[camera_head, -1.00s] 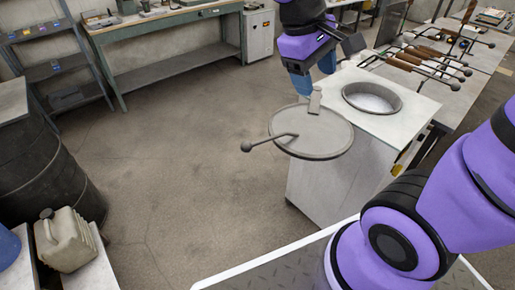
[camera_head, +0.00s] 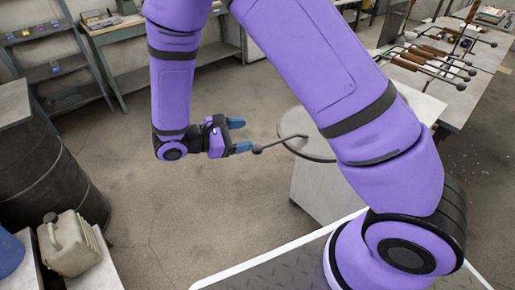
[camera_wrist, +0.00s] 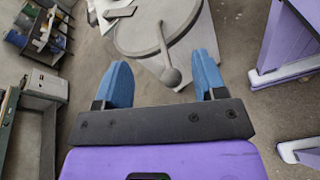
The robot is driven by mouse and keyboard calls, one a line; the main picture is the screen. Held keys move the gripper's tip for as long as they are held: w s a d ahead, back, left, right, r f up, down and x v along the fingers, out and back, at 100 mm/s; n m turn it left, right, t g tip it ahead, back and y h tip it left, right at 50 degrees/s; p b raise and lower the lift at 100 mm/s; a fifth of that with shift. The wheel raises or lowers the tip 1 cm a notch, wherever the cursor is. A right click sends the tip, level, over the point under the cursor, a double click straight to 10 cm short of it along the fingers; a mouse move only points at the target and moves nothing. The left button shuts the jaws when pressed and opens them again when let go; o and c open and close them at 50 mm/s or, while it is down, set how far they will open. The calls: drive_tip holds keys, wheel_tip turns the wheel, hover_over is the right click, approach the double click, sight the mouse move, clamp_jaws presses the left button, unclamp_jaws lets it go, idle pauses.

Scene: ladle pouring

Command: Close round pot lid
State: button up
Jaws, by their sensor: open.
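The round grey pot lid (camera_head: 302,122) is swung out to the left of the pale furnace box (camera_head: 322,188), partly behind my arm. Its handle (camera_head: 284,143) is a rod ending in a dark ball (camera_head: 257,150) that points left. The wrist view also shows the lid (camera_wrist: 138,36), with the handle ball (camera_wrist: 170,76) between the lines of my blue fingers. My gripper (camera_head: 241,135) is open and empty, left of the ball, facing it. In the head view the lower finger lies close to the ball; I cannot tell whether they touch. The pot opening is hidden behind my arm.
A table (camera_head: 462,98) with several long-handled tools stands at the right. A dark barrel (camera_head: 45,165) and a beige canister (camera_head: 70,243) stand at the left. A workbench (camera_head: 130,60) and shelves are at the back. The floor left of the lid is clear.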

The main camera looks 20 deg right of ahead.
sight(258, 147)
drive_tip(key=a+f+n+t+h, duration=0.2)
drive_tip(key=a+f+n+t, duration=0.3)
drive_tip(key=f, duration=0.5)
drive_tip(key=x, duration=1.1)
drive_tip(key=shift+s+d+r, duration=0.1)
drive_tip(key=shift+s+r, duration=0.05)
drive_tip(key=shift+s, duration=0.15)
